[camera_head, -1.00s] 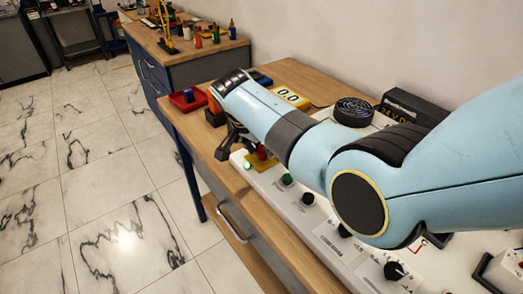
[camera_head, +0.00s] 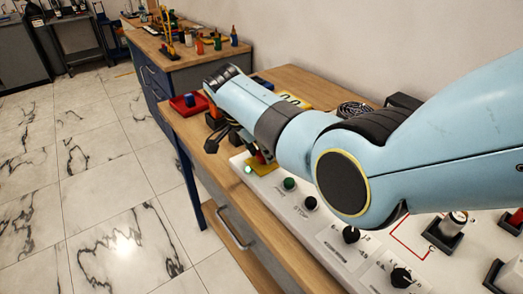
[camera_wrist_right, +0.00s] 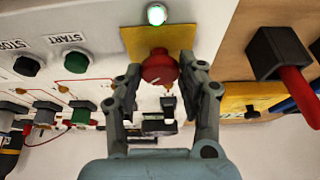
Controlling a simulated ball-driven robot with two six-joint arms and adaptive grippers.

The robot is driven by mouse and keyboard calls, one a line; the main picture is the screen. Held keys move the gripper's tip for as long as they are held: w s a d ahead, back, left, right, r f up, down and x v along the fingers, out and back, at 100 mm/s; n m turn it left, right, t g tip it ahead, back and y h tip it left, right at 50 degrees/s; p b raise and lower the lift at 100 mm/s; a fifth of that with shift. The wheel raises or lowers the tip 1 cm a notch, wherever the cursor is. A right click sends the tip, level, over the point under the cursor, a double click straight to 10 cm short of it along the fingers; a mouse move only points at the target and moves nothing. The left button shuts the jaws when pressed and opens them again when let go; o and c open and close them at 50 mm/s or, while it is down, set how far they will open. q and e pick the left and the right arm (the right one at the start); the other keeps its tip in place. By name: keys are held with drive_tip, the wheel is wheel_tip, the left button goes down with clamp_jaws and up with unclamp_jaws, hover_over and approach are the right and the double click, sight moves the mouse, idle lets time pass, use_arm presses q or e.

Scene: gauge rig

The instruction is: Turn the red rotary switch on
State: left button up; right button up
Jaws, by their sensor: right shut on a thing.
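The red rotary switch (camera_wrist_right: 159,67) is a round red knob on a yellow plate (camera_wrist_right: 143,40) in the right wrist view. My right gripper (camera_wrist_right: 160,75) is shut on it, with one dark finger at each side of the knob. In the head view my right gripper (camera_head: 238,141) is low beside the yellow plate (camera_head: 263,168), mostly hidden by my blue arm. The switch is largely hidden there. A round lamp (camera_wrist_right: 157,14) beside the plate glows green-white; it also shows in the head view (camera_head: 248,169). My left gripper is not in view.
A green START button (camera_wrist_right: 76,60) and a black STOP button (camera_wrist_right: 27,65) sit near the switch. Black knobs (camera_head: 351,234) line the white panel. A red tray (camera_head: 188,103) lies on the wooden bench. Floor at left is clear.

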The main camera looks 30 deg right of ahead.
drive_tip(key=o, duration=1.1)
drive_tip(key=shift+o, duration=0.2)
drive_tip(key=v, duration=1.2)
